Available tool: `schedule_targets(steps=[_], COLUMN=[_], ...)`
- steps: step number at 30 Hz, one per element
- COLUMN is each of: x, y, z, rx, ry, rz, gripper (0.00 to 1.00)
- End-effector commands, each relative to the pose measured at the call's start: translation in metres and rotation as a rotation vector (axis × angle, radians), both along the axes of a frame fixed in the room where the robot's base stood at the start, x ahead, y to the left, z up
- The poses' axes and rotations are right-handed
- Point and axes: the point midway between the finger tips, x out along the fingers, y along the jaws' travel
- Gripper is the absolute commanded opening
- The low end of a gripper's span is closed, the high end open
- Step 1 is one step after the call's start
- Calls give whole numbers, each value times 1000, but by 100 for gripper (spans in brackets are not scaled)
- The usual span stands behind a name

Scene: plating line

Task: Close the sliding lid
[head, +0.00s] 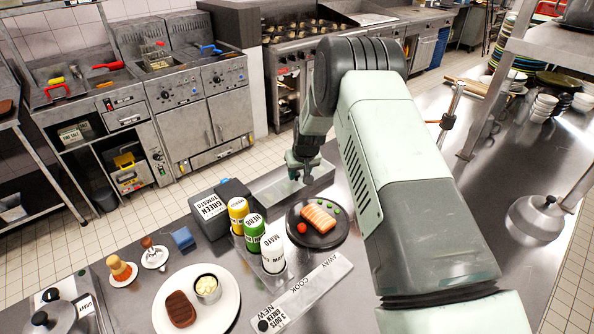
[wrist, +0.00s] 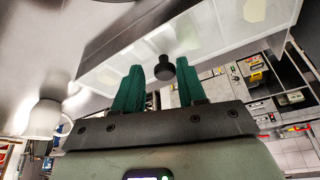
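A long pale container (head: 268,193) with metal sides stands on the counter at the far edge, in the head view. In the wrist view its pale, see-through sliding lid (wrist: 215,42) runs diagonally across the picture, with faint yellowish shapes behind it. A short black knob (wrist: 164,72) stands out from the lid. My gripper (wrist: 160,75) is open, its two green fingers apart with the knob in line with the gap between them. I cannot tell whether the fingers touch it. My gripper (head: 305,174) also shows over the container in the head view, fingertips small and partly dark.
A black plate (head: 336,238) with salmon stands in front of the container. Several labelled bottles (head: 254,233), a dark box (head: 207,224) and a white plate (head: 222,316) are to the left. A labelled strip (head: 318,283) lies near. My arm covers much of the counter's middle.

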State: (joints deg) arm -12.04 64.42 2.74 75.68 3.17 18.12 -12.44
Motion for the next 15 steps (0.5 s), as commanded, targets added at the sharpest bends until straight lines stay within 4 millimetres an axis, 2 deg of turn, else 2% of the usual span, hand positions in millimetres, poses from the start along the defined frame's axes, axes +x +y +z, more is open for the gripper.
schedule_targets(steps=[2, 10, 15], x=[0, 0, -4], y=[2, 3, 1], z=[0, 1, 16], rx=[1, 4, 5], ry=[-2, -4, -6], rz=[1, 2, 2], gripper=[52, 52, 52])
